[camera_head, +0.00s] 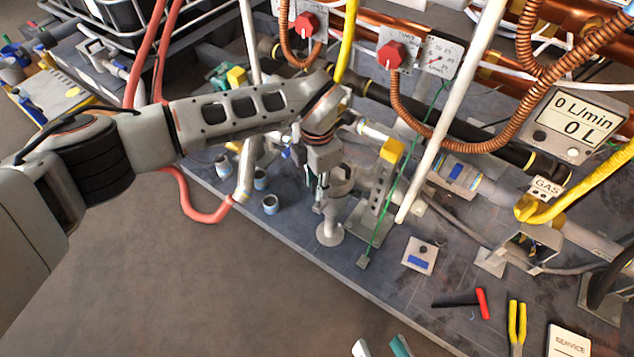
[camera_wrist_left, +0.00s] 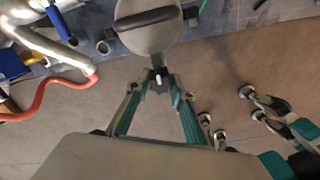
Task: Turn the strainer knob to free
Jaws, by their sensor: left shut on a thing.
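My left gripper (camera_head: 318,192) reaches down among the pipe fittings near the bench's front edge. In the left wrist view its two teal fingers (camera_wrist_left: 158,84) close together on a small dark part with a pale tip, which seems to be the strainer knob. Directly beyond the fingertips is a round grey disc (camera_wrist_left: 140,40) with a dark raised bar across it. In the head view the gripper hides much of this spot, and the knob's setting cannot be read. My right gripper (camera_head: 382,347) shows only as two separated fingertips at the bottom edge, apart and empty.
The floor in front is clear.

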